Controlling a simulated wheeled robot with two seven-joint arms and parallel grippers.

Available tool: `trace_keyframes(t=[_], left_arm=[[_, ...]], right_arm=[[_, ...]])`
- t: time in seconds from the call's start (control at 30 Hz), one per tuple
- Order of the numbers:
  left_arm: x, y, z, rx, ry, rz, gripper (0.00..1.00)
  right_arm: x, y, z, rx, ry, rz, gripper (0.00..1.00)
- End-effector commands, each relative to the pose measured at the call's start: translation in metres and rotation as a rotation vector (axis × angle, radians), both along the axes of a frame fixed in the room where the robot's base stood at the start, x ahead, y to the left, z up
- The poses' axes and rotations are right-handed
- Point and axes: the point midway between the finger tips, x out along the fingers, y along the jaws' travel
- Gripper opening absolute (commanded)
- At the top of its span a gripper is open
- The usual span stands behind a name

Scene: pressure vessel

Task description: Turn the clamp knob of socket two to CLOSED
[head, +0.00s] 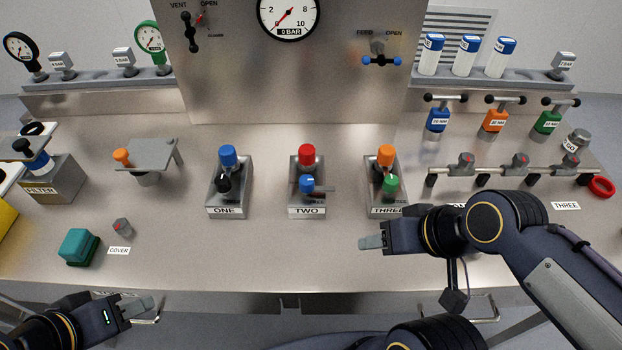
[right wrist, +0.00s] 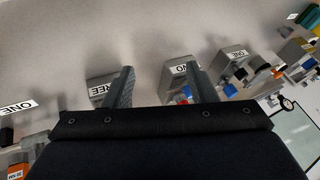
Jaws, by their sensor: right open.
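Socket two is a grey block (head: 292,195) labelled TWO at the middle of the bench. A red-capped part (head: 306,155) stands at its back. A blue knob (head: 307,184) with a grey bar pointing right sits in front; which marking it points to is too small to read. My right gripper (head: 362,242) is to the right and in front of socket two, apart from it and empty. In the right wrist view its fingers (right wrist: 162,82) are open, with the TWO label (right wrist: 182,69) beyond them. My left gripper (head: 148,303) is low at the left by the bench edge; its jaw gap is unclear.
Socket one (head: 216,195) and socket three (head: 373,185) flank socket two. A COVER label (head: 119,251), a teal block (head: 78,245) and a filter block (head: 58,182) are at the left. A rail (head: 490,172) stands at the right. The front middle of the bench is clear.

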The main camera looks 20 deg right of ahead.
Motion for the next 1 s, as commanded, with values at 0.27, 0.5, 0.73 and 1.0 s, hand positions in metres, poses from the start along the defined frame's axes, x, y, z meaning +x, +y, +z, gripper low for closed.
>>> trace_keyframes(t=[0.27, 0.5, 0.73, 1.0], left_arm=[[0.0, 0.0, 0.005, 0.0, 0.0, 0.0, 0.36], [0.0, 0.0, 0.008, 0.0, 0.0, 0.0, 0.36], [0.0, 0.0, 0.01, 0.0, 0.0, 0.0, 0.36], [0.0, 0.0, 0.01, 0.0, 0.0, 0.0, 0.36]], right_arm=[[0.075, 0.006, 0.039, -0.147, 0.217, 0.091, 0.52], [0.158, 0.046, 0.048, -0.284, 0.375, 0.128, 0.52], [0.198, 0.077, 0.04, -0.344, 0.442, 0.122, 0.52], [0.202, 0.081, 0.017, -0.354, 0.453, 0.119, 0.52]])
